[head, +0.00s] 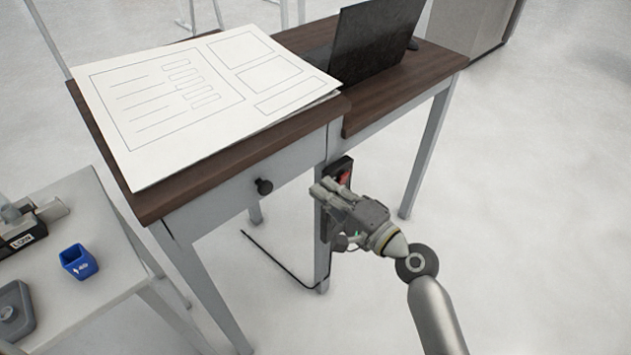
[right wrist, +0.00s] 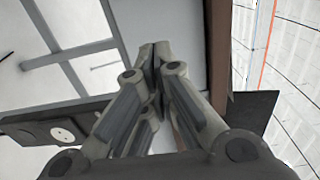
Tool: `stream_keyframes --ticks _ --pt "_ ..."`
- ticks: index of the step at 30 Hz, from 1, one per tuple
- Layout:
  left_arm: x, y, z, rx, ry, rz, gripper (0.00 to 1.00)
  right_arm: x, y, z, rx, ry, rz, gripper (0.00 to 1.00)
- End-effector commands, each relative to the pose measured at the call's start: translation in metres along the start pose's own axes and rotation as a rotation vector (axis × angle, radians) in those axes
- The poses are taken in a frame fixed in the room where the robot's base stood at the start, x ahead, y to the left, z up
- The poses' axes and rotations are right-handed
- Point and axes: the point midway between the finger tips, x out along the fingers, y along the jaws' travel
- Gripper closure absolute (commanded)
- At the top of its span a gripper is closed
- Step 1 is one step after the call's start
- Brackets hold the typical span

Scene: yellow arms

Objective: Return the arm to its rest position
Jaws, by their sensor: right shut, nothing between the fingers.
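My right gripper (head: 322,190) is in front of the desk, below its top, close to a dark box with a red spot (head: 345,177) at the desk's leg. In the right wrist view the fingers of my right gripper (right wrist: 155,52) are together with nothing between them. A dark panel with a white round socket (right wrist: 62,134) shows at the lower left there. I cannot tell whether the gripper touches the box, as it covers part of it. My left gripper is not in view.
The desk (head: 395,97) carries a large paper sheet (head: 200,95) and a dark laptop (head: 375,42). A side table (head: 60,305) at the left holds a blue cup (head: 78,262). The floor at the right is clear.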

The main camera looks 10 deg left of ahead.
Motion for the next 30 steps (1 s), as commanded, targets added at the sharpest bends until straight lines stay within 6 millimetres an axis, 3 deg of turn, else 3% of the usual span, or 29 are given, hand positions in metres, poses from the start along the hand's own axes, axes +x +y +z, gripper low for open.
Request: stream_keyframes --ticks 3,9,17,20,23,26,30 --pt "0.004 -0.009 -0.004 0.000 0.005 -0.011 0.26 -0.022 0.003 -0.001 -0.002 0.001 0.002 1.00" --pt "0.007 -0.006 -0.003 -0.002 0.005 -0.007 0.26 -0.044 0.002 -0.001 -0.001 0.001 0.002 1.00" --pt "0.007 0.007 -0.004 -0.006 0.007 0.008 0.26 -0.050 0.002 -0.001 0.000 0.002 0.003 1.00" --pt "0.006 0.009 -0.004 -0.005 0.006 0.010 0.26 -0.051 0.017 -0.006 -0.010 0.021 0.035 1.00" --pt "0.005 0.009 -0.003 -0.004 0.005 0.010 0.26 -0.055 0.061 -0.018 -0.039 0.065 0.122 1.00" --pt "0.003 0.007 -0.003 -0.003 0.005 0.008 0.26 -0.069 0.127 -0.033 -0.094 0.121 0.260 1.00" --pt "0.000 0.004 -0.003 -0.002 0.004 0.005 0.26 -0.107 0.229 -0.043 -0.191 0.168 0.484 1.00"
